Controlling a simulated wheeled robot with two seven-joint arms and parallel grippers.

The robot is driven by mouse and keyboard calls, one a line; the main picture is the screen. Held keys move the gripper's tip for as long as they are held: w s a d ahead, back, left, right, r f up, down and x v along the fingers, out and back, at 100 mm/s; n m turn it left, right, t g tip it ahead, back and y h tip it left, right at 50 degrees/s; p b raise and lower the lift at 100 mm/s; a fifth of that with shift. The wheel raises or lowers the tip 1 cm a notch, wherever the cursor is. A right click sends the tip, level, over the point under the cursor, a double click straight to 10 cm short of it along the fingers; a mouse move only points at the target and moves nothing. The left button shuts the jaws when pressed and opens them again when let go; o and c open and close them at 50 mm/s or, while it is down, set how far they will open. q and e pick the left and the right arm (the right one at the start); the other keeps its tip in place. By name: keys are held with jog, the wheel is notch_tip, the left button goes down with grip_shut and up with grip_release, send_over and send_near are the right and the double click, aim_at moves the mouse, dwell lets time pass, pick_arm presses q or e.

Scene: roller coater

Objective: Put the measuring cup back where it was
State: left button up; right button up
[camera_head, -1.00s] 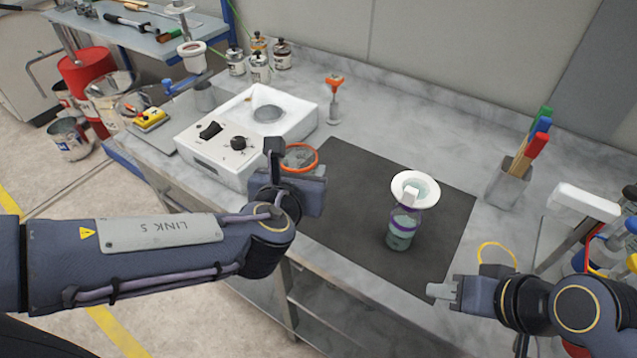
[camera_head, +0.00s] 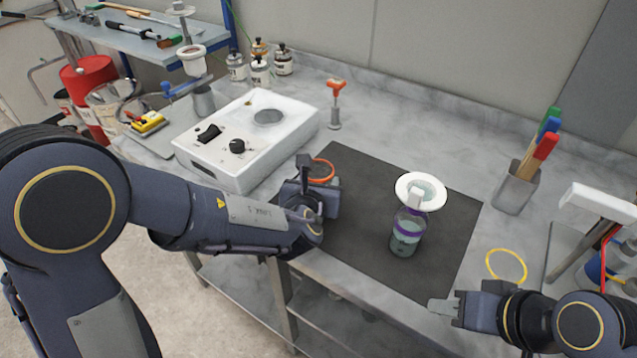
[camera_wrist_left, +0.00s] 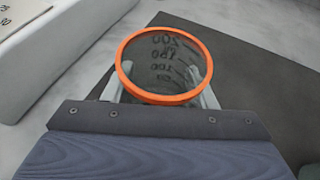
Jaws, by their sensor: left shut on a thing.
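The measuring cup is clear with an orange rim (camera_head: 322,171) and dark volume marks. In the left wrist view the cup (camera_wrist_left: 165,68) stands between the two pale fingers of my left gripper (camera_wrist_left: 160,92), which is shut on it. In the head view my left gripper (camera_head: 318,190) holds it at the left edge of the dark mat (camera_head: 372,185). My gripper hides most of its body, and I cannot tell whether its base touches the surface. My right gripper (camera_head: 442,306) is at the bench's front edge, holding nothing visible; its finger gap is unclear.
A jar with purple bands (camera_head: 407,235) and a white funnel (camera_head: 420,190) stands on the mat. A white hotplate (camera_head: 248,135) is left of the cup. A yellow ring (camera_head: 506,265) lies right of the mat. A holder with coloured handles (camera_head: 517,187) stands behind it.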

pick_arm(q)
jog(key=shift+f, duration=0.15)
pick_arm(e)
jog(key=shift+f, duration=0.2)
pick_arm(q)
jog(key=o, duration=1)
pick_arm(e)
jog(key=shift+r, duration=0.1)
